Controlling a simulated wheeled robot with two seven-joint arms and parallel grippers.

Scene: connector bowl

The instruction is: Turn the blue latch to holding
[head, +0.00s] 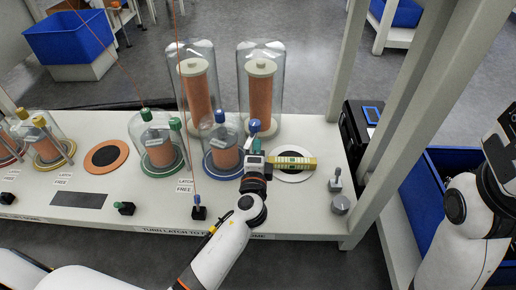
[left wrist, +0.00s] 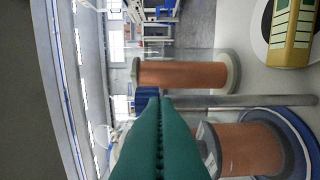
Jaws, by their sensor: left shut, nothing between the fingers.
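The small blue-topped latch (head: 198,207) stands on the front of the white bench, beside a printed card (head: 185,186) reading "LATCH FREE". My left gripper (head: 254,148) is at the right side of this station, behind and right of the latch. Its teal fingers (left wrist: 160,140) are shut and empty in the left wrist view, close to the spool (left wrist: 245,150). The latch is not visible in that view. My right gripper is not in view.
Two tall domed spools (head: 198,92) stand behind. A green latch (head: 124,208) is left along the front, and a grey lever (head: 335,181) and knob (head: 341,204) are right. An upright post (head: 347,60) rises at the right.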

